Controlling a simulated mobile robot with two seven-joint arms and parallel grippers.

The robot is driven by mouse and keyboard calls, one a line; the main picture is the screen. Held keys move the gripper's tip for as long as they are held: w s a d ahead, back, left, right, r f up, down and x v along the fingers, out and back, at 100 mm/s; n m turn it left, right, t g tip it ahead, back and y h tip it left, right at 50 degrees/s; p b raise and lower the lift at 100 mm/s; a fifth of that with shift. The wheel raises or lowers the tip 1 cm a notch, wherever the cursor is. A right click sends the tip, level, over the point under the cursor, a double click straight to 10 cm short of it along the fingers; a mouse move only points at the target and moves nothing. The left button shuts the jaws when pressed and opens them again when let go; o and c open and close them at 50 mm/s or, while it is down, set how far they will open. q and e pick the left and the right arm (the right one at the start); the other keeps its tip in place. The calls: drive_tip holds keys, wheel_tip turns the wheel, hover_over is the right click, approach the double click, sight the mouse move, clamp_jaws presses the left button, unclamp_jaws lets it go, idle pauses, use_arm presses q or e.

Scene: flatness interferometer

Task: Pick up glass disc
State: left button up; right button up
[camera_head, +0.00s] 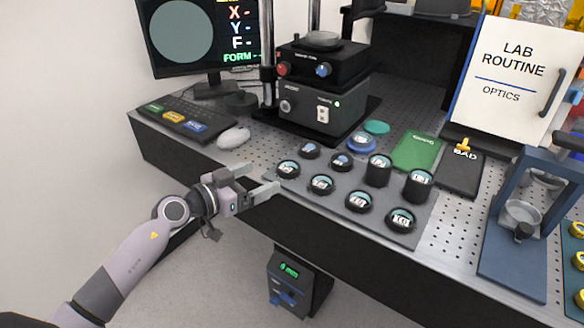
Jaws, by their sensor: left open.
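Several round black-rimmed pieces with pale, glassy, labelled tops stand on a grey mat (313,205) on the bench. Which of them is the glass disc I cannot tell. The nearest to my left gripper is a low piece (288,169) at the mat's left end. Another low piece (320,184) is right of it, and two taller pieces (378,170) (418,185) stand toward the right. My left gripper (262,180) is open with nothing seen between its fingers, at the bench's front edge just left of the mat. My right gripper is not in view.
Behind the mat are a black instrument (322,105), a blue ring (362,143), a teal disc (376,127), a green pad (417,151) and a black "BAD" pad (461,172). A mouse (234,137) and keypad (180,122) are left. A blue stand (513,255) is right.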

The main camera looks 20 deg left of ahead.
sight(283, 170)
use_arm(q)
drive_tip(key=shift+d+b+x, duration=0.15)
drive_tip(key=shift+b+x, duration=0.4)
drive_tip(key=shift+x, duration=1.25)
drive_tip(key=shift+d+b+x, duration=0.15)
drive_tip(key=shift+b+x, duration=0.35)
drive_tip(key=shift+x, duration=1.3)
drive_tip(key=shift+s, duration=0.2)
drive_tip(key=shift+r, duration=0.1)
drive_tip(key=c, duration=1.2)
